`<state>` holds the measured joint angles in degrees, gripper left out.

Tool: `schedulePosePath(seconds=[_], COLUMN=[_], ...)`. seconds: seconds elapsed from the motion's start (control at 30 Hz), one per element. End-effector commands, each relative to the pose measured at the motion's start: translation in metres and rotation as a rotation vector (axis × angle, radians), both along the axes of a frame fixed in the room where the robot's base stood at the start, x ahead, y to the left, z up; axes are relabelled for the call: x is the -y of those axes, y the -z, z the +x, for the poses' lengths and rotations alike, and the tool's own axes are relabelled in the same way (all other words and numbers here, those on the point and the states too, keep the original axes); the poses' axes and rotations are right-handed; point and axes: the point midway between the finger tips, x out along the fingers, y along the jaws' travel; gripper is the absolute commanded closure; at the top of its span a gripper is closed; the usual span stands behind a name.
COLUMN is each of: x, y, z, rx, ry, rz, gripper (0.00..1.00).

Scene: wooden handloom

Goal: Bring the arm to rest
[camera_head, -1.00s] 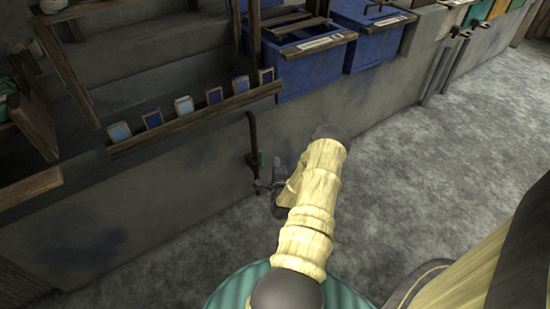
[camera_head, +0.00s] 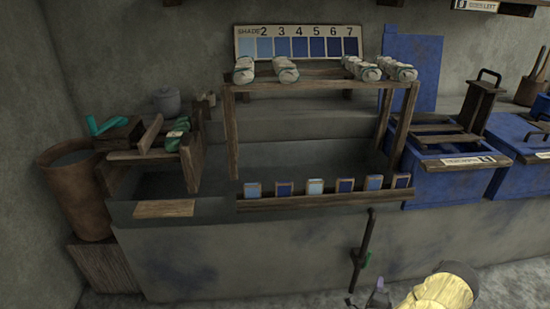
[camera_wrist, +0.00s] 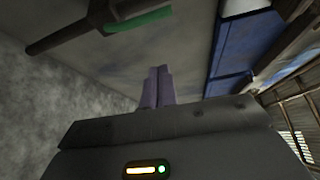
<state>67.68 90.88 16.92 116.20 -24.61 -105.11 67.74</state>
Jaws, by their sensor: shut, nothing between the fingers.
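My gripper (camera_head: 378,298) is at the bottom edge of the head view, right of centre, in front of the grey bench wall. In the wrist view its two purple-grey fingers (camera_wrist: 157,88) are together, with nothing between them. My pale yellow arm (camera_head: 442,292) shows only in part at the bottom; the rest is out of view. A dark rod with a green part (camera_head: 362,252) is close to the gripper in the head view. It also shows at the top left of the wrist view (camera_wrist: 140,23), apart from the fingers.
The grey bench (camera_head: 250,262) spans the scene. A wooden rack (camera_head: 232,135) holds rolls, with several blue shade cards on the ledge (camera_head: 370,196) below. Blue vats (camera_head: 450,180) stand right. A brown bin (camera_head: 75,195) is left. A little floor shows at the bottom right.

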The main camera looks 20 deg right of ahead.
Motion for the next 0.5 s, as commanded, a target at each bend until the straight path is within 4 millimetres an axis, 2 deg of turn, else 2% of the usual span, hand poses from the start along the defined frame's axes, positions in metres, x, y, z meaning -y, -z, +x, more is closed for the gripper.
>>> schedulePosePath(seconds=[0.17, 0.37, 0.5], x=[-0.005, -0.028, -0.052], y=[-0.006, -0.032, -0.055], z=[0.013, 0.058, 0.088], rx=[-0.038, -0.232, -0.412], ry=[-0.042, -0.22, -0.368], rz=[-0.013, -0.087, -0.167], gripper=[1.0, 1.0, 1.0])
